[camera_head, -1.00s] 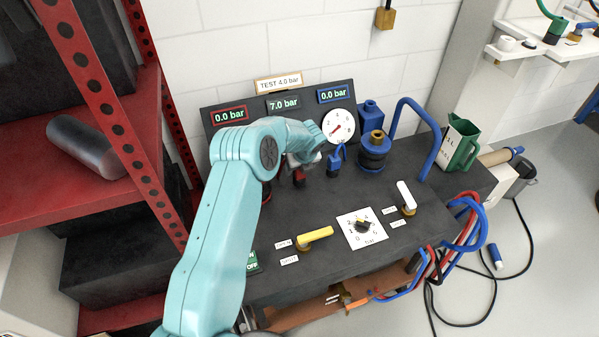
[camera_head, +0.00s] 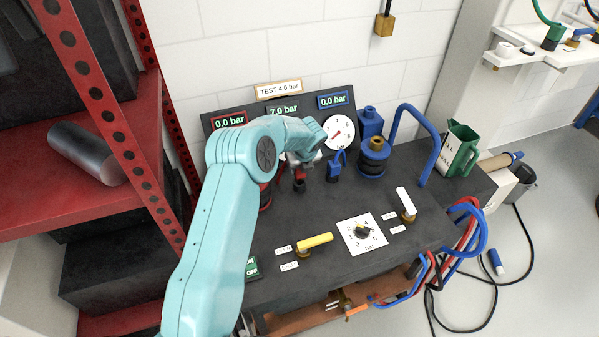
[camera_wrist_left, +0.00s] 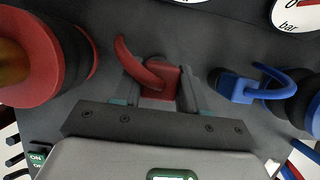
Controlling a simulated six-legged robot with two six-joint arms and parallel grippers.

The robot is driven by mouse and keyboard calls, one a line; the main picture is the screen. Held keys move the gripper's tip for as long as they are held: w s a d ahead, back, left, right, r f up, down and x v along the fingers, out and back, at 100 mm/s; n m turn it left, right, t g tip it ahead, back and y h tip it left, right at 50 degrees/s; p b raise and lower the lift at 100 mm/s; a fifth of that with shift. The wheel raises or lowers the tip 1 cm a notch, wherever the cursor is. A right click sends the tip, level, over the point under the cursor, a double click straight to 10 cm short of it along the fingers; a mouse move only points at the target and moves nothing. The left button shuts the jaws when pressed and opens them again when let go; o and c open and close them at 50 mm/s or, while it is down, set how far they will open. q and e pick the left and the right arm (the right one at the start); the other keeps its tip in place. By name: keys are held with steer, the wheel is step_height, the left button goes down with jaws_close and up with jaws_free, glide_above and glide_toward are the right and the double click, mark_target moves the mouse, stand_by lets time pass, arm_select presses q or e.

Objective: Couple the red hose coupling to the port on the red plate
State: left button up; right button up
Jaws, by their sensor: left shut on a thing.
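My left gripper (camera_head: 298,168) is at the back of the dark bench, in front of the gauge panel. In the left wrist view its two fingers (camera_wrist_left: 158,90) are shut on the sides of the red hose coupling (camera_wrist_left: 163,80), a small red block with a short curved red hose. In the head view a little of the red coupling (camera_head: 299,183) shows below the fingers, close above or on the bench; I cannot tell if it touches. I cannot make out the red plate or its port. My right gripper is not in view.
A blue coupling (camera_head: 334,172) stands just right of my gripper. A large red cylinder (camera_wrist_left: 35,60) is close on the left in the wrist view. Blue vessel (camera_head: 373,158), yellow lever (camera_head: 316,241), dial (camera_head: 362,234) and white lever (camera_head: 405,200) are on the bench (camera_head: 340,205).

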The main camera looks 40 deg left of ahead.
arm_select(q)
step_height(320, 180, up, 17)
steer(key=p, duration=0.1)
steer(key=shift+p, duration=0.4)
steer(key=shift+w, duration=0.1)
steer(key=s+a+p, duration=0.3)
steer(key=s, duration=0.3)
steer(key=s+a+p, duration=0.3)
steer(key=s+a, duration=0.1)
steer(key=s, duration=0.3)
steer(key=shift+s, duration=0.25)
steer(key=shift+r, duration=0.1)
